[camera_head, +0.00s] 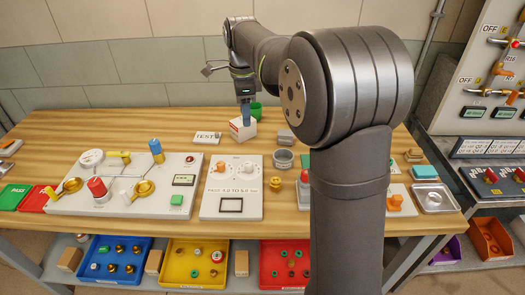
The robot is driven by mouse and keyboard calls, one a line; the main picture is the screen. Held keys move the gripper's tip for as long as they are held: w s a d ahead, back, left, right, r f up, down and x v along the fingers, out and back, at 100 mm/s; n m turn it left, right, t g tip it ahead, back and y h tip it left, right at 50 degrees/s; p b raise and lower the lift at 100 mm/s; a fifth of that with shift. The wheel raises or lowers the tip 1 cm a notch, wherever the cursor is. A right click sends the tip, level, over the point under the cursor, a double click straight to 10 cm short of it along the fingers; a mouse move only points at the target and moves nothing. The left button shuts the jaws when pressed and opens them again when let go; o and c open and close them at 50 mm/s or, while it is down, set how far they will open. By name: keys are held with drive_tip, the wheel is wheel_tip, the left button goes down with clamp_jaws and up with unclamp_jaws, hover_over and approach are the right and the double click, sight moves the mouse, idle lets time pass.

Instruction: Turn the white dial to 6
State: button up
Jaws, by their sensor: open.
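A white panel (232,205) lies on the wooden workbench, with a small orange knob (221,166) and a round white dial (247,167) near its back edge. The dial's markings and setting are too small to read. My gripper (246,121) points down behind the panel, at a small white box (240,131) with red marks. It is apart from the dial and holds nothing that I can make out. Whether the fingers touch the box is unclear.
A larger white panel (75,203) with a gauge, brass parts and red and blue knobs lies on the left. A grey ring (283,159) and a brass part (275,184) stand right of the dial. My arm hides part of the right bench. Coloured bins (194,285) sit below.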

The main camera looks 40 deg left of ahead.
drive_tip(key=n, duration=3.8)
approach(249, 163)
wheel_tip(249, 163, down, 9)
drive_tip(key=shift+s+r, duration=0.1)
drive_tip(key=shift+r, duration=0.1)
drive_tip(key=shift+c, duration=0.3)
drive_tip(key=c, duration=0.9)
